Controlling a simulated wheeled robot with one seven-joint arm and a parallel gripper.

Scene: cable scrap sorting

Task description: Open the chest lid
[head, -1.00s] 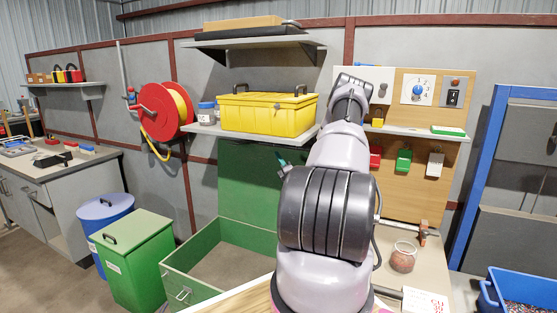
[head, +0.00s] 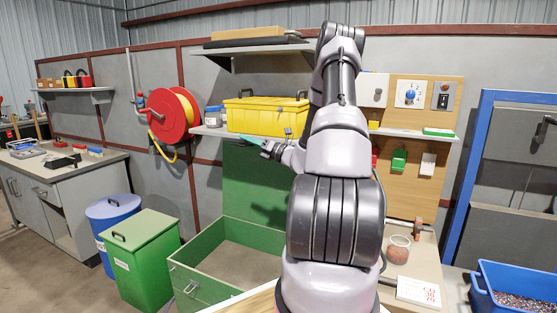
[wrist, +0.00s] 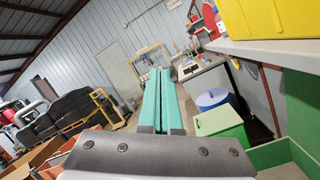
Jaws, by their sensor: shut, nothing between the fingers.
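The large green chest (head: 205,270) stands open-topped on the floor against the wall, its inside bare where it shows. Its green lid (head: 245,185) stands upright at the back, below the shelf. The arm hides the chest's right part. My gripper (head: 250,141) is shut and empty, in front of the lid's upper part and just below the shelf, pointing left. In the wrist view the teal fingers (wrist: 158,75) lie together. The lid (wrist: 302,105) and part of the chest's rim (wrist: 270,154) show at the right there.
A yellow toolbox (head: 262,116) sits on the shelf (head: 215,131) close above my gripper. A green bin (head: 150,265) and a blue barrel (head: 108,213) stand left of the chest. A red hose reel (head: 172,114) hangs on the wall. A jar (head: 398,249) stands at right.

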